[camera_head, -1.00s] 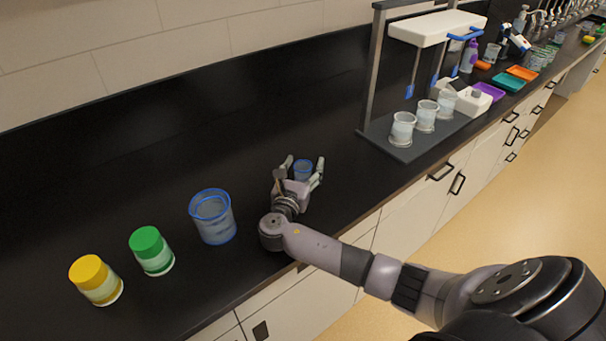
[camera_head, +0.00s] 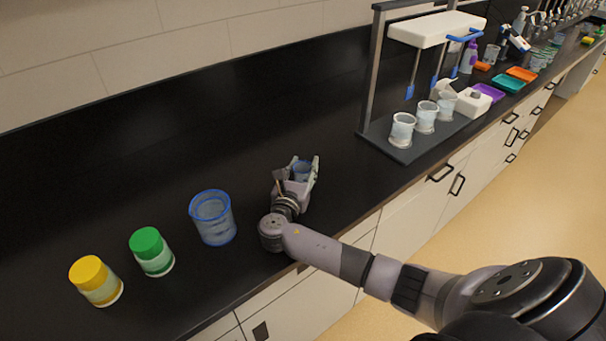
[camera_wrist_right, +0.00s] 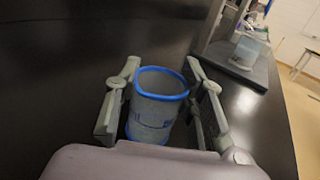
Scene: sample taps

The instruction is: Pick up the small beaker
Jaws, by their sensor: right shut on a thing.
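The small beaker (camera_head: 301,171) is clear with a blue rim and stands on the black counter. My right gripper (camera_head: 302,168) is shut on it, with one finger on each side. My left gripper is not in view.
A larger blue-rimmed beaker (camera_head: 213,219) stands left of the gripper, then a green-lidded jar (camera_head: 152,252) and a yellow-lidded jar (camera_head: 96,281). A stirrer stand (camera_head: 402,152) with several beakers is at the right. The counter behind the gripper is clear.

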